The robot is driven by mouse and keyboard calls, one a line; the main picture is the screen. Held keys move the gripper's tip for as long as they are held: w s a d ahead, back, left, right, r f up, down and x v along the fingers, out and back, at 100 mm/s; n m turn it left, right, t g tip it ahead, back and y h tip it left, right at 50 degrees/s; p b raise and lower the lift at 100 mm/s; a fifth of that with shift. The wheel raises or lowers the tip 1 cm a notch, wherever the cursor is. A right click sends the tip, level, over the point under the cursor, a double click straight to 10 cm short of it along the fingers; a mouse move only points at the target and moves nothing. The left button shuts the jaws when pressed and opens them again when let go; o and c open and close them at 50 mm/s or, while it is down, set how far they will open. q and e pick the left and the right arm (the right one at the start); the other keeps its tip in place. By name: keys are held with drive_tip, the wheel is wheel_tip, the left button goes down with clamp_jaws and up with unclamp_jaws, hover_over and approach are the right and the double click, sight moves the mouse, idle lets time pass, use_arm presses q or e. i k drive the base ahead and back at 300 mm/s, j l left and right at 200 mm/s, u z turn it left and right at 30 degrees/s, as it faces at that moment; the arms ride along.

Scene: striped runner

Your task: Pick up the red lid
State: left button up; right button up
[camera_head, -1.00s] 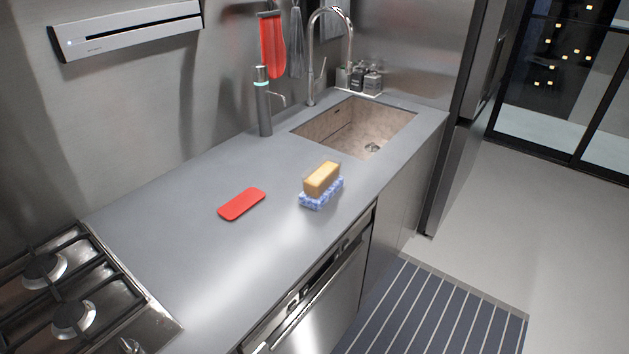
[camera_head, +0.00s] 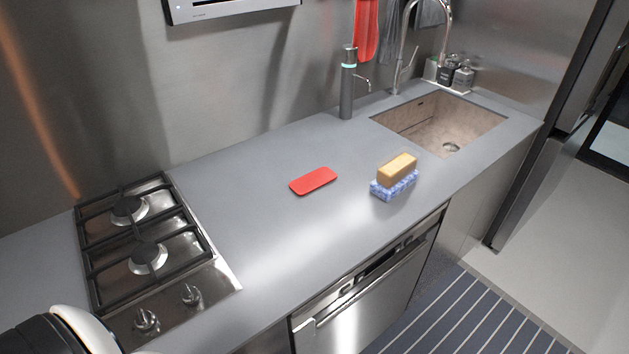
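The red lid (camera_head: 313,181) lies flat on the grey countertop, between the gas hob and a butter-like yellow block. It is a rounded rectangle with nothing on top of it. Neither of my grippers shows in the head view. A black and white rounded part at the bottom left corner appears to be part of my own arm, and no fingers are visible on it.
The yellow block sits in a blue-and-white dish (camera_head: 394,190) right of the lid. A gas hob (camera_head: 215,262) is at left. A sink (camera_head: 437,124), faucet (camera_head: 402,62) and dark dispenser (camera_head: 347,92) stand behind. The counter (camera_head: 270,225) around the lid is clear.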

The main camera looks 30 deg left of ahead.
sight(312, 181)
drive_tip(key=i+l+u, duration=0.1)
drive_tip(key=u, duration=0.75)
